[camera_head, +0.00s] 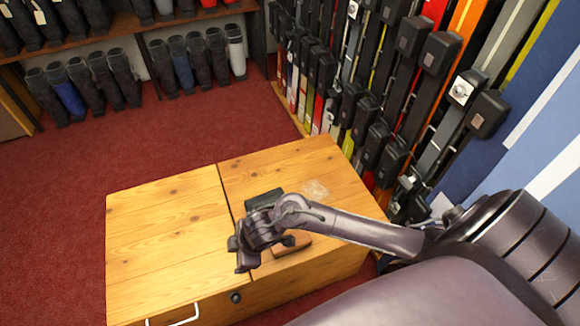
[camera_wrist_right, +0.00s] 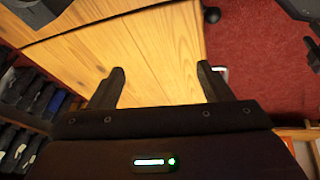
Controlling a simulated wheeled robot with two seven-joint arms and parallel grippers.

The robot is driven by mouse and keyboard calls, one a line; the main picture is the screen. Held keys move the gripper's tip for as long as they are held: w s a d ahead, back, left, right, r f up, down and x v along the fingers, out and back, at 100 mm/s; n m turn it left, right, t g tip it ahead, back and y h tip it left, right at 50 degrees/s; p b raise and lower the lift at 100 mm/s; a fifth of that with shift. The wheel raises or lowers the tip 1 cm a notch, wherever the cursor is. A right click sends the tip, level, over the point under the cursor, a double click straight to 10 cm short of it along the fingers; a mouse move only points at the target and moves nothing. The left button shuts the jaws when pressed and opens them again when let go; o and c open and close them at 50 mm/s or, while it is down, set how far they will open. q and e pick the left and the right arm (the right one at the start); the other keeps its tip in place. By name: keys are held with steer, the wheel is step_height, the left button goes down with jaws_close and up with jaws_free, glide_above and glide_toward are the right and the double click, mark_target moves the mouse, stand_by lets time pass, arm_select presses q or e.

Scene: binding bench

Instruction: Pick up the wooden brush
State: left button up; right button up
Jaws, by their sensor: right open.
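A brown wooden block (camera_head: 293,248), which looks like the wooden brush, lies on the right half of the wooden bench top (camera_head: 170,230), partly hidden by my right arm. Its bristles cannot be made out. My right gripper (camera_head: 241,252) hangs over the bench just left of the block. In the right wrist view my right gripper (camera_wrist_right: 158,88) is open, with only bare wood between its fingers. The brush cannot be made out for sure there. My left gripper is not in view.
A dark block (camera_head: 265,198) lies behind my right gripper, beside a clear, crumpled-looking item (camera_head: 315,189). A rack of skis (camera_head: 400,100) stands behind the bench at the right. Boots (camera_head: 90,85) line shelves at the back left. The bench's left half is clear.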

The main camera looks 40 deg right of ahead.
steer(key=d+g+h, duration=0.1)
steer(key=d, duration=0.4)
steer(key=s+d+f+n+g, duration=0.1)
steer(key=d, duration=0.4)
steer(key=s+d+f+n+g+h, duration=0.1)
steer(key=d, duration=0.5)
steer(key=shift+s+g+h+b, duration=0.1)
steer(key=shift+g+h+b, duration=0.2)
steer(key=f, duration=0.2)
steer(key=f+b, duration=0.1)
steer(key=f, duration=0.2)
steer(key=f+b, duration=0.1)
steer(key=f, duration=0.1)
steer(key=shift+w+d+f, duration=0.2)
steer(key=shift+w+f, duration=0.1)
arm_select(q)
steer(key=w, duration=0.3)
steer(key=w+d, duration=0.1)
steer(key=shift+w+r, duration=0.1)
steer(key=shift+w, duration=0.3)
arm_select(e)
steer(key=shift+n, duration=0.3)
steer(key=shift+c, duration=0.3)
